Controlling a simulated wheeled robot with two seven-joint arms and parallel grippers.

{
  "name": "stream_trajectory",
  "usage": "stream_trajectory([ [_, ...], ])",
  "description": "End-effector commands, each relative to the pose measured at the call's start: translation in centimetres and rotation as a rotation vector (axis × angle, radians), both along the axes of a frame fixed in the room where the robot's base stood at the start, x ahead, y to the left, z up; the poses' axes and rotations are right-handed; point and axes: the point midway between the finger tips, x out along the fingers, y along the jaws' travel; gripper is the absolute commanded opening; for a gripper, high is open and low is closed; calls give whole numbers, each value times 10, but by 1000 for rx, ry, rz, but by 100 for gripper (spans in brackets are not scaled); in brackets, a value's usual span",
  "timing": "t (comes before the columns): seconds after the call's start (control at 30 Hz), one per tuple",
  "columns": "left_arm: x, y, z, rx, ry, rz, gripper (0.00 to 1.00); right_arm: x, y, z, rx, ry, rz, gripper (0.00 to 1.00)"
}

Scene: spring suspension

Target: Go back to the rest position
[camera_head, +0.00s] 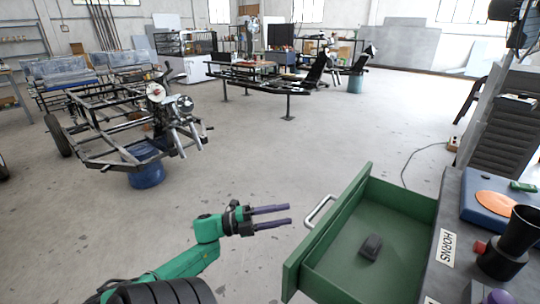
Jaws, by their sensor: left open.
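My left gripper (272,217) is at the lower middle of the head view, on its green arm coming in from the lower left. Its two purple fingers are apart and point right, with nothing between them. The fingertips are a little left of the metal handle (320,211) of an open green drawer (325,228) and do not touch it. A small dark block (371,246) lies inside the drawer. My right gripper cannot be made out in this view.
The drawer sticks out from a grey workbench (452,212) labelled "HORNS". A black horn (513,240), a blue tray (480,208) and an orange disc (495,199) are on it. A vehicle frame (110,125) stands at the left on a blue drum (147,174). The middle floor is clear.

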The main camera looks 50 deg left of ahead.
Motion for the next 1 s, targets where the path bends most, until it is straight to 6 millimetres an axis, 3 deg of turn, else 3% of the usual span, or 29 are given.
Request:
stream_trajectory([
  [0.1, -21, 12, -4, 0, 3, 2, 50, -1, 0, -1, 0, 3, 0, 50],
  [0.23, -32, 18, -5, -1, -1, 0, 50, -3, -1, -3, -2, 8, 0, 50],
  [0.83, -31, 19, -7, -6, 5, 8, 50, -4, -2, -2, -3, 6, 0, 50],
  [0.93, -21, 24, -28, -68, 70, 98, 50, -4, -2, -2, -4, 6, 0, 50],
  [1.0, -8, 31, -64, -164, 177, 235, 50, -4, -2, -2, -3, 7, 0, 50],
])
